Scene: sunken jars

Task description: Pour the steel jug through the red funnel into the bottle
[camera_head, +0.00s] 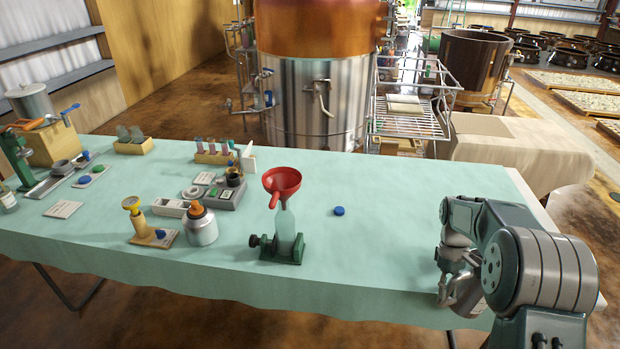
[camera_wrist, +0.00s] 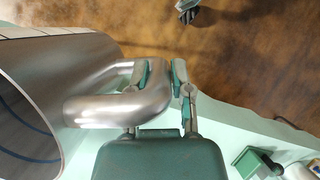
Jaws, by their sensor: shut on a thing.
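The steel jug (camera_wrist: 62,75) fills the left of the wrist view, with its open mouth towards the lower left and a dark blue line inside. My gripper (camera_wrist: 162,78) is shut on the jug's handle (camera_wrist: 118,108). In the head view my gripper (camera_head: 444,290) and the jug (camera_head: 467,297) are at the table's right front, partly hidden by my arm. The red funnel (camera_head: 283,181) sits on the pale green bottle (camera_head: 287,224) at the table's middle front, well left of the jug. The bottle stands in a green clamp base (camera_head: 283,250).
A blue cap (camera_head: 339,211) lies right of the funnel. Racks and instruments sit behind. The pale green table (camera_head: 390,200) is mostly clear between bottle and jug.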

